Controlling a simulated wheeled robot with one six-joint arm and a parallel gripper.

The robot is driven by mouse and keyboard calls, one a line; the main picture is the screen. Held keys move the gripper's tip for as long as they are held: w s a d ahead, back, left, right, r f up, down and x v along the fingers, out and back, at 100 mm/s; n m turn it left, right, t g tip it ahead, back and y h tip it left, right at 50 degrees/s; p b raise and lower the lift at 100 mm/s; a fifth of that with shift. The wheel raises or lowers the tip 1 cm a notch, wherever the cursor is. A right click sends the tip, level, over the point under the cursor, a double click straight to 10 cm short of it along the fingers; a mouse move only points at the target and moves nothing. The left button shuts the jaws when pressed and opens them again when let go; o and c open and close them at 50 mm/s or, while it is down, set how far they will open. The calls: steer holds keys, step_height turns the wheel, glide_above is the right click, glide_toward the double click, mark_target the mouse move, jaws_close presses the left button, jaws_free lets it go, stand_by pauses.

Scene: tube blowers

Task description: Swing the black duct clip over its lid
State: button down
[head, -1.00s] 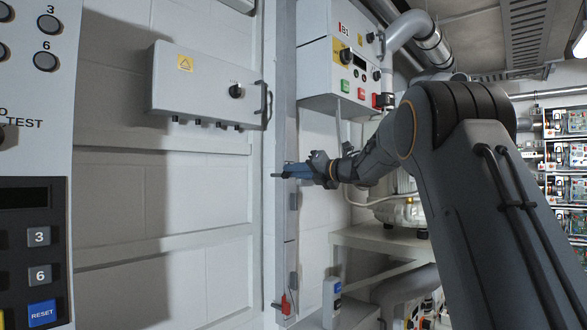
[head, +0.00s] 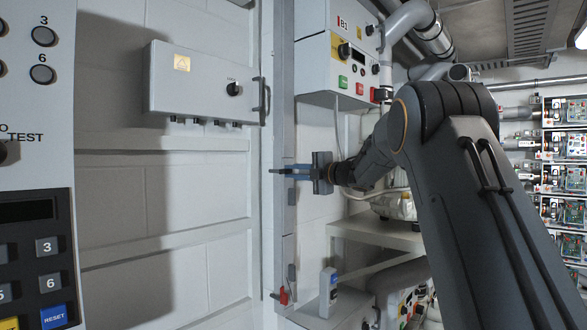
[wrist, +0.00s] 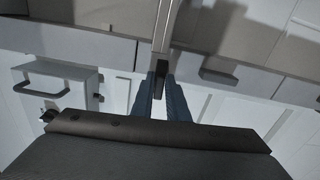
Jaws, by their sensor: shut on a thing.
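My gripper (head: 292,171) reaches the narrow grey upright duct (head: 284,130) from the right in the head view, its blue fingers level across it. In the wrist view my gripper (wrist: 161,88) has its two blue fingers close together on a small dark piece, the black duct clip (wrist: 160,70). The clip's dark end (head: 277,171) pokes out left of the fingers in the head view. The duct crosses the wrist view as a grey band (wrist: 100,44). The fingers hide part of the clip, and I cannot tell whether it lies over the lid.
Further dark clips (head: 291,222) sit lower on the duct, and one shows right of my fingers in the wrist view (wrist: 218,76). A red tag (head: 283,296) hangs near the duct's foot. A grey box (head: 205,85) and control box B1 (head: 345,62) stand either side above.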

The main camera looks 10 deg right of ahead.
steer(key=shift+m, duration=0.4)
steer(key=c, duration=1.8)
jaws_free()
steer(key=b+v, duration=0.3)
steer(key=v, duration=0.4)
steer(key=shift+s+d, duration=0.25)
